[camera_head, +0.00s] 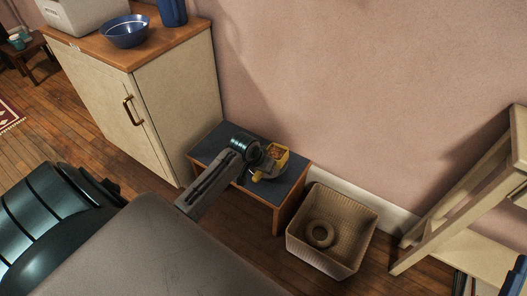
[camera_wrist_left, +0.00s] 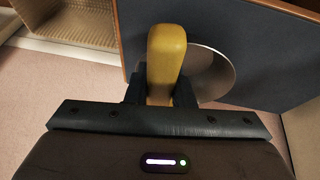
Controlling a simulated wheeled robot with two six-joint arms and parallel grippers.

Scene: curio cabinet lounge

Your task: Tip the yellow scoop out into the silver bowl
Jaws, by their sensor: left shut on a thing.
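The yellow scoop (camera_head: 283,156) is at my left gripper (camera_head: 250,172) in the head view, with small orange-brown contents showing in its cup. In the left wrist view the scoop's yellow handle (camera_wrist_left: 166,50) stands between the dark fingers of my left gripper (camera_wrist_left: 160,92), which is shut on it. The silver bowl (camera_wrist_left: 215,75) shows behind the handle in the wrist view, over the dark tabletop, partly hidden by the handle and gripper. In the head view the bowl is mostly hidden beneath the scoop and gripper. My right gripper is out of view.
The small dark-topped table (camera_head: 210,147) stands against the pink wall. To its right is a woven basket (camera_head: 348,268) with a ring-shaped thing (camera_head: 320,234) inside. A cabinet (camera_head: 178,90) bearing a blue bowl (camera_head: 125,31) stands at left. A wooden frame (camera_head: 470,190) is at right.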

